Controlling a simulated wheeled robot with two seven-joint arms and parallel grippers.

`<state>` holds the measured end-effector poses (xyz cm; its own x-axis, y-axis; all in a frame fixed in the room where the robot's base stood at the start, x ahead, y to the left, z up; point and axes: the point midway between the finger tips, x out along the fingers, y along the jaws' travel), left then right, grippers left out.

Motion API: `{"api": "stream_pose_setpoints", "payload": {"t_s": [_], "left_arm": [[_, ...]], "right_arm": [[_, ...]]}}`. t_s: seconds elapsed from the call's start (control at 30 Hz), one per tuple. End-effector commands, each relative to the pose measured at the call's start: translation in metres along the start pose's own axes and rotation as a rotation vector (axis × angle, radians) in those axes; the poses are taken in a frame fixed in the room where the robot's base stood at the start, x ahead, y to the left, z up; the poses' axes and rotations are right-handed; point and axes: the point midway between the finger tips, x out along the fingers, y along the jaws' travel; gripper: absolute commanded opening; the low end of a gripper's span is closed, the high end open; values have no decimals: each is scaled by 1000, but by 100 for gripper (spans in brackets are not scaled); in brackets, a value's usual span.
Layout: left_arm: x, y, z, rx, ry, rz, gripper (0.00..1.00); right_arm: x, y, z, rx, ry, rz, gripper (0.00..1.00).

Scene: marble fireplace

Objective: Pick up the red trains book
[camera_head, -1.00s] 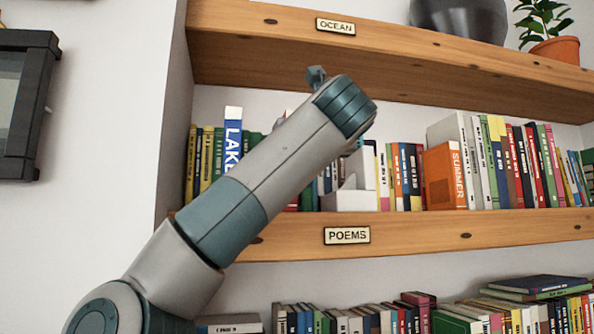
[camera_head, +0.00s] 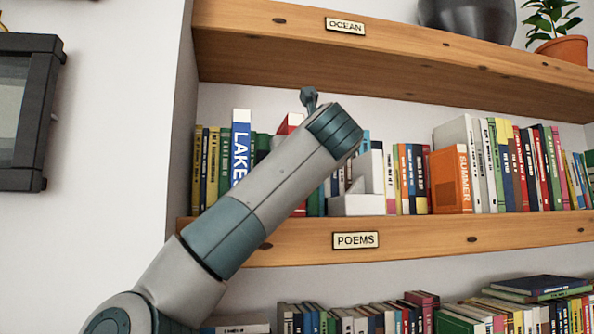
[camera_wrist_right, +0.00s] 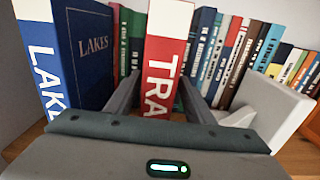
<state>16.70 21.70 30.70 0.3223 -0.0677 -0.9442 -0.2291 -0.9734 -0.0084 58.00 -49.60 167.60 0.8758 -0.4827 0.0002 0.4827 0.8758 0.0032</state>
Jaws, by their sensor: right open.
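The red trains book (camera_wrist_right: 170,55) stands upright with its spine facing out, white at the top, with the letters "TRA" readable. In the head view only its top part (camera_head: 291,122) shows clearly behind my arm. My right gripper (camera_wrist_right: 161,82) is open, with one finger at each side of the spine. I cannot tell whether the fingertips reach past the spine or touch it. In the head view the forearm hides the fingers. My left gripper is not in view.
The blue Lakes book (camera_wrist_right: 85,50) stands close on the left, also seen in the head view (camera_head: 241,150). Green and dark books flank the red one. A white bookend (camera_head: 357,203) is to the right. The upper shelf board (camera_head: 400,70) overhangs the row.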

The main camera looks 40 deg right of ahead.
Motion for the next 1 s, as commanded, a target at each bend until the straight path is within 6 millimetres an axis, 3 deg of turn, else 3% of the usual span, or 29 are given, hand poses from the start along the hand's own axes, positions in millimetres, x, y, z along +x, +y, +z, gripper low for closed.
{"api": "stream_pose_setpoints", "payload": {"t_s": [0.4, 0.6, 1.0], "left_arm": [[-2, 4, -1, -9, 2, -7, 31], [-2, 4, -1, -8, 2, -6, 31], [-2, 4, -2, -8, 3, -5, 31]], "right_arm": [[0, 0, 0, 0, 0, 0, 46], [0, 0, 0, 0, 0, 0, 0], [-1, 0, 3, -1, -4, 0, 0]]}}
